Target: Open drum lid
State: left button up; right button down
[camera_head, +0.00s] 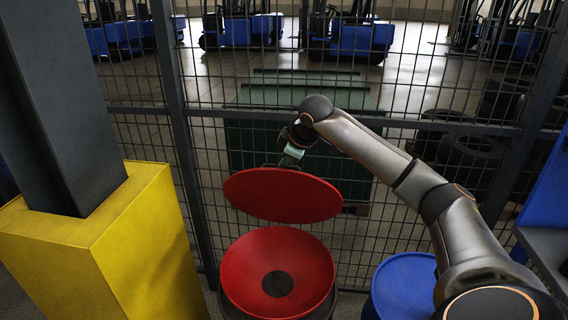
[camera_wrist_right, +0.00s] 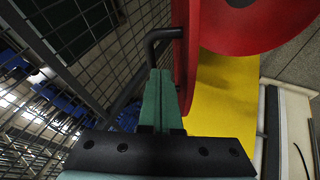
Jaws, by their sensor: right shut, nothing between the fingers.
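The red drum (camera_head: 240,277) stands at the bottom middle of the head view, its red funnel-like top with a dark round centre exposed. Its red lid (camera_head: 283,194) is raised above and behind it, tilted. My right gripper (camera_head: 287,161) is at the lid's far side, partly hidden by the lid. In the right wrist view its green fingers (camera_wrist_right: 155,76) are shut with nothing between them, close to a dark bent handle (camera_wrist_right: 158,38) on the lid (camera_wrist_right: 184,60). Contact with the handle is unclear. My left gripper is out of view.
A wire mesh fence (camera_head: 400,123) stands close behind the drum. A yellow post base (camera_head: 130,250) is to the left, and a blue drum (camera_head: 402,285) is to the right under my right arm. A blue and grey fixture is at the right edge.

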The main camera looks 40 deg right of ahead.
jog(key=w+d+r, duration=0.2)
jog(key=w+d, duration=0.3)
jog(key=d, duration=0.1)
jog(key=shift+w+d, duration=0.15)
jog(key=shift+d, duration=0.15)
